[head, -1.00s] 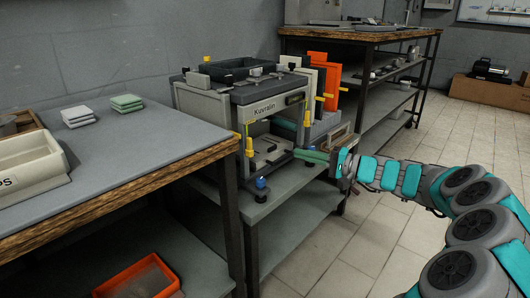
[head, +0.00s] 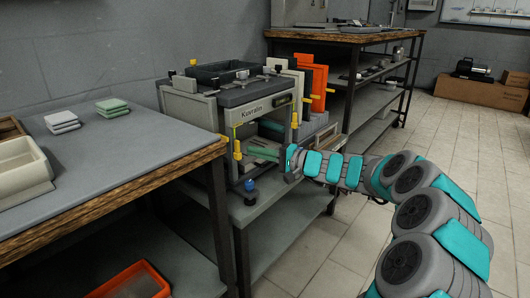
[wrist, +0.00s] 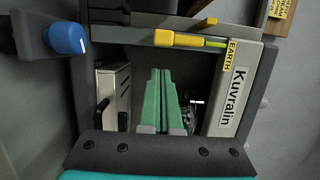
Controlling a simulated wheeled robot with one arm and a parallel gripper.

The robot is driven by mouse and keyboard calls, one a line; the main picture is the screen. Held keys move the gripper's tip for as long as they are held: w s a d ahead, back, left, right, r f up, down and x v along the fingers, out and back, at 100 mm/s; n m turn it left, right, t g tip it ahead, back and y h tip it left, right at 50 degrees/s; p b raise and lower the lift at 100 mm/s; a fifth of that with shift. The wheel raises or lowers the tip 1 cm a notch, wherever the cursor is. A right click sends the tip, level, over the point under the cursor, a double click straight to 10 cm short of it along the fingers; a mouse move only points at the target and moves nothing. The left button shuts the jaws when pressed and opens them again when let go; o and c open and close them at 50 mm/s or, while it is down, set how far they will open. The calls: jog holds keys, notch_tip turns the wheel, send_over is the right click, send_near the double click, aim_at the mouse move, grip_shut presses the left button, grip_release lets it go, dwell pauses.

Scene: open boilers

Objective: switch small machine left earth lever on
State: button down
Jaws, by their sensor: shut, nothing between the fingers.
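The small grey machine marked Kuvralin (head: 252,113) stands on a low metal bench. Its left earth lever is a yellow handle (head: 237,149) on the front left post; in the wrist view the yellow lever (wrist: 178,39) lies beside a yellow EARTH label (wrist: 233,54), with a bright green strip between them. My gripper (head: 254,156) is at the machine's front opening, just right of the lever. In the wrist view my gripper (wrist: 160,72) has its green fingers together and empty, pointing toward the lever with a gap between. Contact is not visible.
A blue knob (head: 249,185) sits at the machine's lower front left corner; the blue knob also shows in the wrist view (wrist: 65,38). Another yellow lever (head: 294,119) is on the right post. A grey table (head: 120,150) stands at left. Open tiled floor lies right.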

jog(key=shift+s+a, duration=0.65)
jog(key=shift+s, duration=0.2)
